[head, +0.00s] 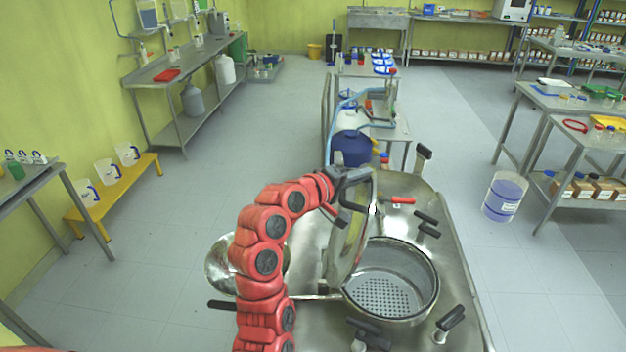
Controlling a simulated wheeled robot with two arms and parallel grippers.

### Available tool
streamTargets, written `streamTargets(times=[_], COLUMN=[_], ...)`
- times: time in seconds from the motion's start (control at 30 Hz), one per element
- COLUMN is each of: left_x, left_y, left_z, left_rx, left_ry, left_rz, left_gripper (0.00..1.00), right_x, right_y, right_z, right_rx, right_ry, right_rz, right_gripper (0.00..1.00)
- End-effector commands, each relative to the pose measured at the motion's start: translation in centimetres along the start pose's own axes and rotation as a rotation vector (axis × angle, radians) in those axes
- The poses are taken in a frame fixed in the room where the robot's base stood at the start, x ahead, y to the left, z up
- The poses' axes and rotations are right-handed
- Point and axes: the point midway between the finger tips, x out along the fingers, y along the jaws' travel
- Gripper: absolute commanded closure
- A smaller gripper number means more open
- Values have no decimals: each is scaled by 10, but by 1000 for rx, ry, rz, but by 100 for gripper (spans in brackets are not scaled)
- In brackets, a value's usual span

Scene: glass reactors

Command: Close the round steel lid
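The round steel lid (352,250) stands raised and steeply tilted at the left side of a round steel vessel (433,290). The vessel is open, and its perforated bottom shows. My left gripper (358,212) is at the upper edge of the lid, its dark fingers spread apart, one on the left of the lid's upper part and one near its right edge. Whether a finger touches the lid I cannot tell. Part of the lid's upper edge is hidden by the gripper. My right gripper is not in view.
Black-handled clamps (426,217) stand around the vessel on its steel table. A shiny steel bowl shape (222,265) is behind my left arm. A blue container (351,148) stands beyond the table. A clear bucket (504,197) is on the floor at right. Floor on both sides is mostly free.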

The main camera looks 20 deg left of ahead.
Motion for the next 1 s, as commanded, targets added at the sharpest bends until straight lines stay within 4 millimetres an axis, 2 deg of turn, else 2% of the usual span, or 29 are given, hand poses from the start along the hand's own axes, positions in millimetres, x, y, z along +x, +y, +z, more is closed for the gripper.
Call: streamTargets(times=[0.03, 0.17, 0.47, 0.7, 1.0], left_x=[12, 42, 114, 165, 209], left_y=[4, 1, -26, -67, -122], left_z=[13, 43, 114, 166, 209], left_rx=[37, 124, 326, 486, 653], left_ry=[-8, -9, -8, -5, -4], left_rz=[-26, -115, -320, -482, -651], left_gripper=[100, 100, 100, 100, 100], right_x=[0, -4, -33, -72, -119], right_y=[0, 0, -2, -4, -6], right_z=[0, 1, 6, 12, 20], right_rx=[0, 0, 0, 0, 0], right_ry=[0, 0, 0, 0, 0], right_rz=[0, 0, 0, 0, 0], right_gripper=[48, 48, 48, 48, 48])
